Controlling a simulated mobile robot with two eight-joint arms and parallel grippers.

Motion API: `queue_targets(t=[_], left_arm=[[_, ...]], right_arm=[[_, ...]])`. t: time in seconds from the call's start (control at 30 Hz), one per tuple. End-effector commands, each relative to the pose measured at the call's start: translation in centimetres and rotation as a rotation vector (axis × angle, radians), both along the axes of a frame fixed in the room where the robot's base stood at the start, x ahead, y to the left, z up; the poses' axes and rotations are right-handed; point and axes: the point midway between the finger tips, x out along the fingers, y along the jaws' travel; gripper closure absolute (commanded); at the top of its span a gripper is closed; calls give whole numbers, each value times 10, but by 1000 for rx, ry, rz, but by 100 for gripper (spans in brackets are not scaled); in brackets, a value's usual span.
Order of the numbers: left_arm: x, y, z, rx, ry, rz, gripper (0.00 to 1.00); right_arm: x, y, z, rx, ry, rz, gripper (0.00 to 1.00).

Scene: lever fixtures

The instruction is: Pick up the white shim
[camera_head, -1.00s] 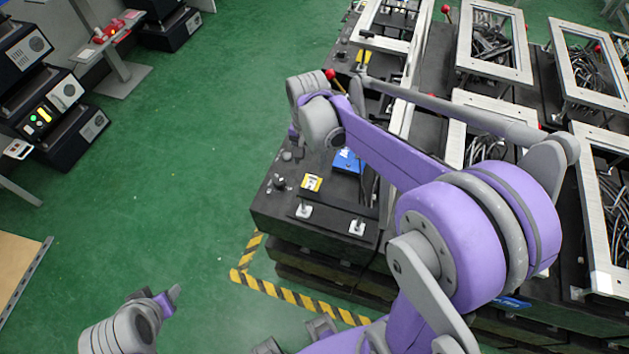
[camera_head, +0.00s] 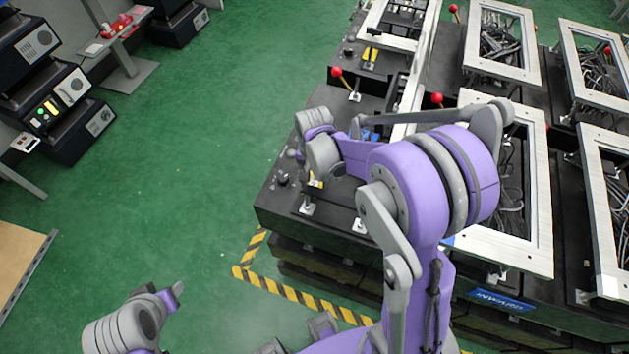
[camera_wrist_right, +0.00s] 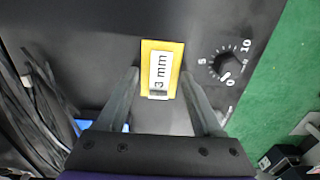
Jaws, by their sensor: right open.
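A small yellow plate (camera_wrist_right: 175,49) lies on the black bench top in the right wrist view. On it is a white piece (camera_wrist_right: 161,68) marked "3 mm", the only white shim-like thing I make out. My right gripper (camera_wrist_right: 160,82) is open, its two fingers on either side of the plate's near end; whether they touch it is unclear. In the head view the right wrist covers most of the plate, and only a bit of yellow (camera_head: 316,183) shows. My left gripper (camera_head: 176,291) is far off over the green floor at the lower left, its jaw opening not clear.
A numbered dial (camera_wrist_right: 228,66) sits just right of the plate, near the bench edge. A blue object (camera_wrist_right: 103,125) and dark cables (camera_wrist_right: 45,105) lie left of it. Red-knobbed levers (camera_head: 337,72) and metal frames (camera_head: 548,200) stand on the bench. Green floor is open at left.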

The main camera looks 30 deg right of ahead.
Motion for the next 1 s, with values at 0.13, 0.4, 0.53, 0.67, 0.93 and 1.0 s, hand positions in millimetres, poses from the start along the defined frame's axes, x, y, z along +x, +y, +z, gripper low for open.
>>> queue_targets(t=[0.13,0.4,0.53,0.67,0.93,1.0], left_arm=[[0,0,0,0,0,0,50],[0,0,0,0,0,0,50],[0,0,0,0,0,0,50],[0,0,0,0,0,0,50],[1,0,3,0,-2,0,50],[1,0,4,0,-3,0,50]], right_arm=[[0,0,0,0,0,0,47],[0,0,0,0,0,0,96],[0,0,0,0,0,0,100],[0,0,1,0,0,0,100],[0,0,20,0,0,0,100],[0,0,34,0,-1,0,100]])
